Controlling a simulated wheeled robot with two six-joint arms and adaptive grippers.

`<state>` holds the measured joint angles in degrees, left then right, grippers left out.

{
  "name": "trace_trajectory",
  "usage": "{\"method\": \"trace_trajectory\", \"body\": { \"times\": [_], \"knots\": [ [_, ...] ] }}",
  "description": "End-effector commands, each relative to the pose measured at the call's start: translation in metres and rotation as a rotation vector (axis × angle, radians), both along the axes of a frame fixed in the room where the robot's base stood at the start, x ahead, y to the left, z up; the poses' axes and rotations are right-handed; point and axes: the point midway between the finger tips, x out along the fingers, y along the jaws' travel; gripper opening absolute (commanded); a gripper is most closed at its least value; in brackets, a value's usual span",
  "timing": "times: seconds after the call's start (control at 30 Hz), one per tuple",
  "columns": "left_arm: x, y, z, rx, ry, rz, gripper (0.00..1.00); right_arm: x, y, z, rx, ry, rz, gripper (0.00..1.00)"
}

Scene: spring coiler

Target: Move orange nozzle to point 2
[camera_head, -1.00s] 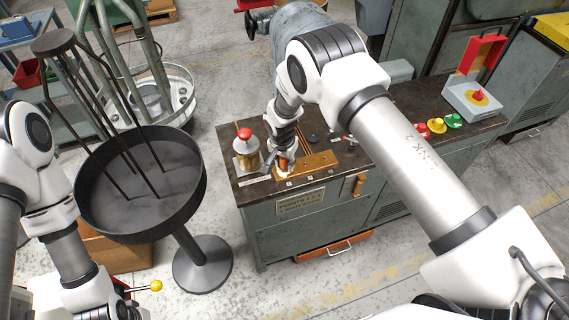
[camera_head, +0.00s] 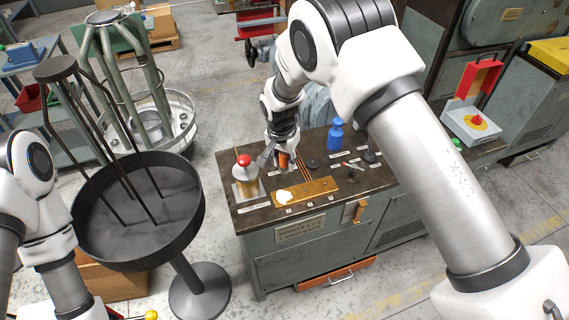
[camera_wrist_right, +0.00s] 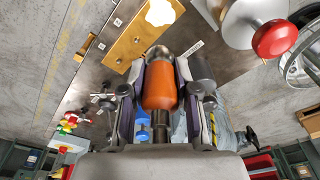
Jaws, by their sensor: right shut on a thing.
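My right gripper (camera_head: 284,158) is shut on the orange nozzle (camera_wrist_right: 160,86), which also shows between the fingers in the head view (camera_head: 284,161). The nozzle's metal tip points away from the gripper in the right wrist view. The gripper is above the workbench, just behind the brass plate (camera_head: 318,187), apart from it. Small numbered labels lie along the plate's front; I cannot read them surely. A glowing white piece (camera_head: 285,196) sits at the plate's left end, also in the right wrist view (camera_wrist_right: 160,12). My left gripper is outside the view.
A red-knobbed cylinder (camera_head: 244,178) stands at the bench's left end, close to the gripper. A dark round basin (camera_head: 140,225) stands left of the bench. The plate's right half is clear.

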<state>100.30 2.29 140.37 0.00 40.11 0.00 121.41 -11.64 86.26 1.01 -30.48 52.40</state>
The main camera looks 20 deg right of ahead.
Motion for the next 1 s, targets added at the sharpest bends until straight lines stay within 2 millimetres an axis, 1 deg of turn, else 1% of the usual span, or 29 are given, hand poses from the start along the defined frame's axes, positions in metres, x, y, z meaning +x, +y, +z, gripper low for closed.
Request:
{"method": "trace_trajectory", "body": {
  "times": [0.3, 0.37, 0.47, 0.57, 0.67, 0.7, 0.8, 0.87, 1.0],
  "knots": [
    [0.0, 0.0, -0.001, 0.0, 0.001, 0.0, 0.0, 0.001, 0.0, -0.001, -0.002, 0.001, 0.024, 0.0],
    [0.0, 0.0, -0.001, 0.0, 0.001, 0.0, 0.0, 0.002, 0.0, -0.001, -0.007, -0.001, 0.077, 0.0],
    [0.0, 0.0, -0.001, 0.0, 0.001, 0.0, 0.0, 0.004, -0.002, -0.002, -0.024, -0.005, 0.239, 0.0],
    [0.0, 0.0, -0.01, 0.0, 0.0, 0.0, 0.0, 0.007, -0.017, -0.013, -0.035, -0.007, 0.415, 0.0],
    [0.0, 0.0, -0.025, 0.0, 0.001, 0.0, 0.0, 0.007, -0.041, -0.033, -0.034, -0.009, 0.556, 0.0],
    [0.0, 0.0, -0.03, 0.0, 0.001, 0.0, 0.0, 0.006, -0.049, -0.039, -0.027, -0.011, 0.561, 0.0],
    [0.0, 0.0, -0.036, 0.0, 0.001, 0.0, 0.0, 0.004, -0.063, -0.05, -0.01, -0.008, 0.54, 0.0],
    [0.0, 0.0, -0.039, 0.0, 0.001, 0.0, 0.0, 0.003, -0.067, -0.054, -0.002, -0.006, 0.527, 0.0],
    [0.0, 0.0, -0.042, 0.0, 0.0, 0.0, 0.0, 0.003, -0.067, -0.059, -0.001, -0.006, 0.525, 0.0]
  ]
}}
